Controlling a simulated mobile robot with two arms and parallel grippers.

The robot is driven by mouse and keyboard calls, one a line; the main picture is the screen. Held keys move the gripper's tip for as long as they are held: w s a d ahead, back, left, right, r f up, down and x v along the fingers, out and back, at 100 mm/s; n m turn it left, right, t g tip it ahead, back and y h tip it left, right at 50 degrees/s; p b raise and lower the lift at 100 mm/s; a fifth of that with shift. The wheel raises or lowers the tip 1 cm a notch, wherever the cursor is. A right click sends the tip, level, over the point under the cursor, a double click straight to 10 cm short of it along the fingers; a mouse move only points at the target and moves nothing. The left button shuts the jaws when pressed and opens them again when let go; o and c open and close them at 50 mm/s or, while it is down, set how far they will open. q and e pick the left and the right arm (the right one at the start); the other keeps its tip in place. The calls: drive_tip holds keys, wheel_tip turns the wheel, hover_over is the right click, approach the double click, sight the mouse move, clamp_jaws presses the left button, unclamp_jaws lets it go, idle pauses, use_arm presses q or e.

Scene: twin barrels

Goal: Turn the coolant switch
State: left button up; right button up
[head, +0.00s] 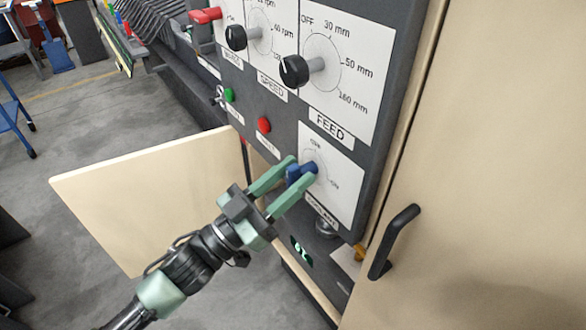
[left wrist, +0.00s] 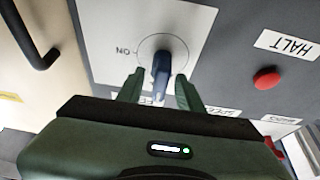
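The coolant switch is a blue knob (head: 300,174) on a white dial plate (head: 342,190) low on the dark control panel. In the left wrist view the blue knob (left wrist: 161,74) stands out from a round dial, with the word ON to its left. My left gripper (head: 294,169) reaches in from the lower left with its green fingers on either side of the knob. In the left wrist view my left gripper (left wrist: 158,92) is open, with gaps between the knob and both fingers. Part of the plate's lower label is hidden. My right gripper is not in view.
A beige door (head: 130,200) stands open below left. A black handle (head: 394,242) juts from the beige cabinet at right.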

use_arm(q)
drive_tip(key=shift+w+d, duration=0.1)
drive_tip(key=shift+d, duration=0.05)
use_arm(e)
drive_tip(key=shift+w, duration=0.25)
use_arm(q)
drive_tip(key=c, duration=0.6)
clamp_jaws()
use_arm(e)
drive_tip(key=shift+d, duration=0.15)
